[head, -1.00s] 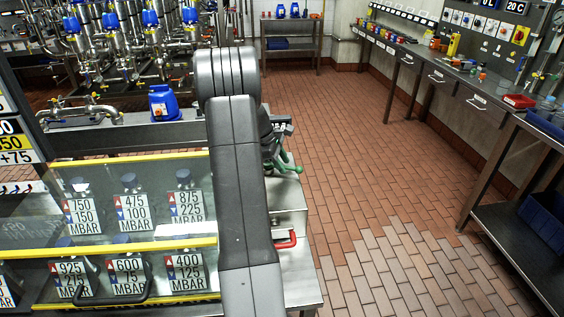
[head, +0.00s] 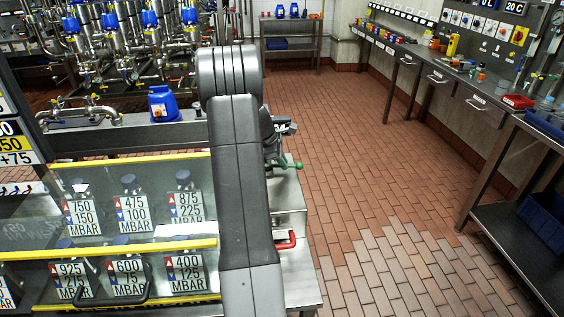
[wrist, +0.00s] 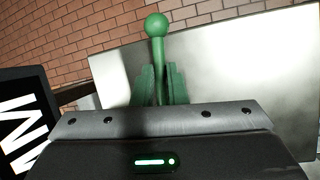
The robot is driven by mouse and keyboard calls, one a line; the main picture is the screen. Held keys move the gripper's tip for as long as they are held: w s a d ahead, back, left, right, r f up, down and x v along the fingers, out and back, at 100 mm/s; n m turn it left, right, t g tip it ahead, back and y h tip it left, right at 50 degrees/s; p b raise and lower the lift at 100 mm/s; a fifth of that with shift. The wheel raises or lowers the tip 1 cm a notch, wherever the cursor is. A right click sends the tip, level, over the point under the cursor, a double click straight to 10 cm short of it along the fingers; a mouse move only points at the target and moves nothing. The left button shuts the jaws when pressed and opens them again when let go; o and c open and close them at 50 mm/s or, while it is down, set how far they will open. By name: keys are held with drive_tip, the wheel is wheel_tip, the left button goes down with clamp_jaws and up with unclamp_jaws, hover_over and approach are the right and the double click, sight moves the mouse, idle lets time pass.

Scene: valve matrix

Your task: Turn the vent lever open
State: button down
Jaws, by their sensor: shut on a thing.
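The vent lever is a green rod with a ball end (wrist: 157,28); it stands upright in the wrist view. In the head view its green end (head: 297,165) sticks out to the right just beyond my arm. My gripper (wrist: 160,88) is shut on the lever, with a green-looking finger on each side of the rod and the ball beyond the fingertips. In the head view my gripper (head: 274,150) is largely hidden behind my arm. The lever's pivot is hidden.
A steel bench (head: 293,206) with a red handle (head: 286,240) lies below the lever. A yellow-edged clear guard (head: 130,160) with pressure signs stands to the left. The tiled floor (head: 370,180) to the right is clear.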

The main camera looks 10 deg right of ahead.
drive_tip(key=c, duration=1.5)
unclamp_jaws()
drive_tip(key=shift+o, duration=0.2)
drive_tip(key=b+v, duration=0.1)
drive_tip(key=v, duration=1.3)
drive_tip(key=shift+f, duration=0.1)
drive_tip(key=p+x, duration=0.1)
drive_tip(key=x, duration=1.2)
drive_tip(key=shift+d+f, duration=0.1)
drive_tip(key=shift+f, duration=0.1)
drive_tip(key=shift+d+f, duration=0.1)
drive_tip(key=shift+f, duration=0.15)
drive_tip(key=shift+s+m+g, duration=0.25)
drive_tip(key=shift+m+g, duration=0.05)
drive_tip(key=shift+m, duration=0.4)
